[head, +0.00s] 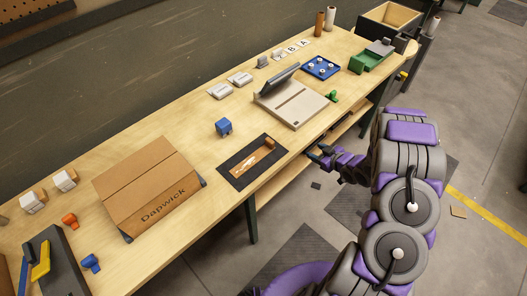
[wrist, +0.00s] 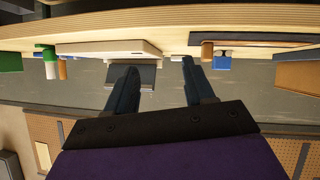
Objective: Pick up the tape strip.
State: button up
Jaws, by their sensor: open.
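A dark mat (head: 236,176) lies near the front edge of the workbench.
A cardboard box (head: 146,186) stands left of the mat, and a blue block (head: 223,127) behind it. A beige device (head: 294,104) with a dark screen stands right of the mat. The bench edge (wrist: 180,14) crosses the wrist view.

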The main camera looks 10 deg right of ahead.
aim_at(274, 144)
jog(key=s+a+f+t+y, duration=0.1)
jog(key=s+a+t+y, duration=0.15)
jog(key=a+y, duration=0.4)
jog(key=shift+h, duration=0.95)
jog(key=x, duration=0.4)
jog(key=b+x, duration=0.1)
jog(key=x, duration=0.3)
jog(key=a+x, duration=0.1)
jog(key=x, duration=0.3)
jog(key=shift+s+f, duration=0.2)
jog(key=shift+w, duration=0.25)
jog(key=b+x, duration=0.1)
jog(key=x, duration=0.3)
jog(key=shift+w+f, duration=0.1)
jog(key=shift+w, duration=0.05)
jog(key=shift+w+a, duration=0.15)
jog(key=shift+a, duration=0.15)
jog(key=shift+d, duration=0.35)
jog(key=c, duration=0.7)
jog(key=shift+a, duration=0.2)
grip_shut()
